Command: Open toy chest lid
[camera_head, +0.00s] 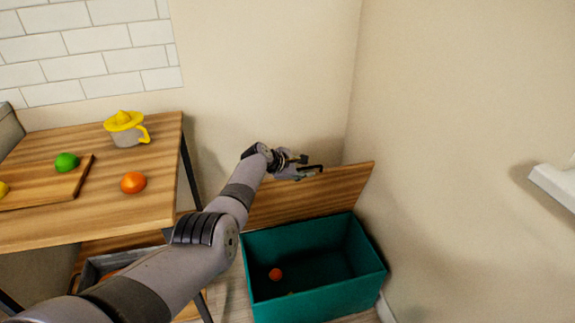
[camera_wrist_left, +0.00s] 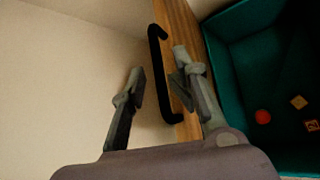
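The toy chest is a teal box (camera_head: 318,303) on the floor in the corner. Its wooden lid (camera_head: 345,190) stands raised at the back, leaving the inside exposed. In the left wrist view, the lid's edge (camera_wrist_left: 180,25) carries a black bar handle (camera_wrist_left: 154,45), and the teal box (camera_wrist_left: 232,60) lies to its right. My left gripper (camera_head: 311,166) is at the lid's upper edge. In the left wrist view, the left gripper (camera_wrist_left: 160,64) has its fingers apart on either side of the handle; I cannot tell whether they touch it. My right gripper is out of view.
A wooden table (camera_head: 100,220) stands at left with a juicer (camera_head: 126,130), an orange (camera_head: 133,182) and a cutting board (camera_head: 60,190). Walls close in behind and right.

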